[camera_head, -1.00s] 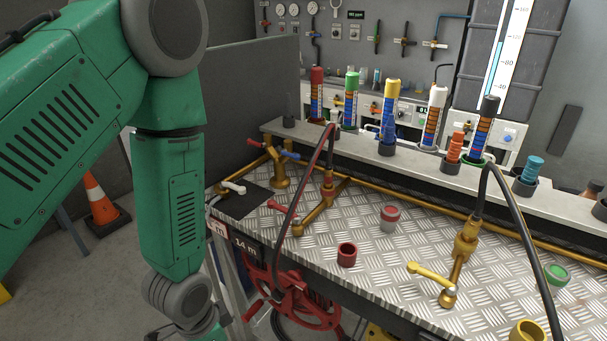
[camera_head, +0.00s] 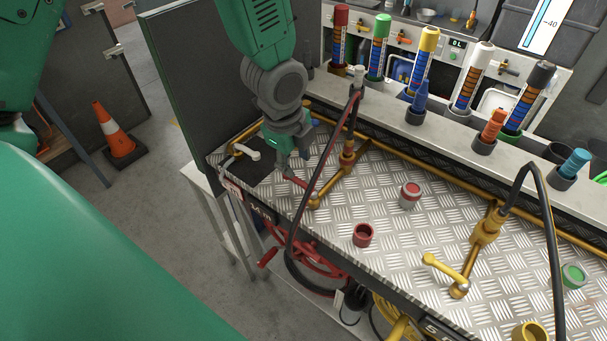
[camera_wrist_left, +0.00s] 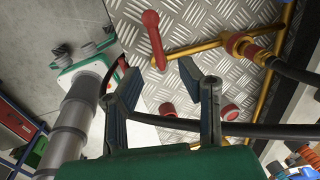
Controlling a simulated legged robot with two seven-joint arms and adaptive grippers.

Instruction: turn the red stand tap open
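The red stand tap's handle (camera_head: 297,182) sits on a brass fitting (camera_head: 313,203) at the left part of the bench. In the left wrist view, the red handle (camera_wrist_left: 153,38) lies just beyond the fingertips, with its knob end pointing away. My left gripper (camera_head: 285,166) is close behind the handle in the head view, partly hiding the fittings there. Its fingers (camera_wrist_left: 158,72) are spread apart with nothing between them. I cannot tell whether a finger touches the handle. My right gripper is not in view.
A dark hose (camera_head: 320,180) arches close to the right of my left gripper. A white-handled tap (camera_head: 246,152) stands to its left, and a yellow-handled tap (camera_head: 443,268) farther right. Loose red cap (camera_head: 363,235) and red-grey cap (camera_head: 409,196) lie on the treadplate (camera_head: 390,240). A red reel (camera_head: 310,262) hangs below.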

